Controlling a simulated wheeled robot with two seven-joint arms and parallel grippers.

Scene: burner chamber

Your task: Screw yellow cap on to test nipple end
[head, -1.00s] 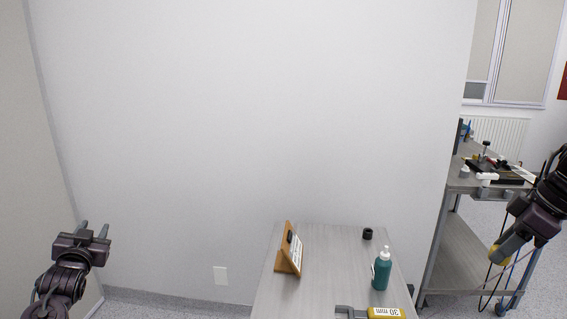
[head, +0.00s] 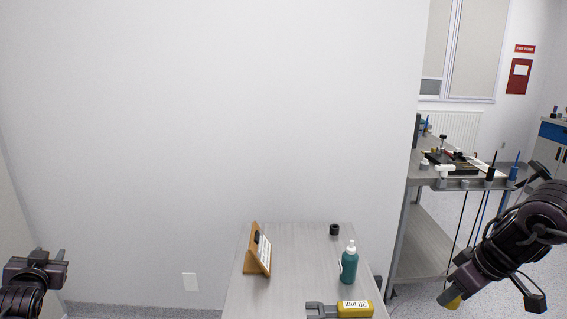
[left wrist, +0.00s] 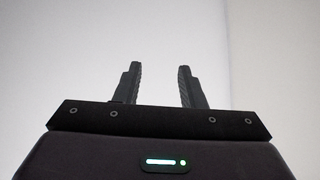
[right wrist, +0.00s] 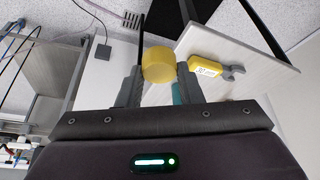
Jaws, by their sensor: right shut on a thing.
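The yellow cap (right wrist: 159,65) is held between the fingertips of my right gripper (right wrist: 160,80). My left gripper (head: 48,258) is at the lower left in the head view. In the left wrist view (left wrist: 160,88) its fingers are apart with nothing between them. I cannot make out the test nipple end in these frames.
The small grey table (head: 290,290) holds a wooden stand (head: 257,249), a black ring-like part (head: 334,229), a green bottle (head: 349,263) and a yellow-handled 30 mm wrench (head: 345,309). A cluttered workbench (head: 420,178) with hanging cables stands behind at the right.

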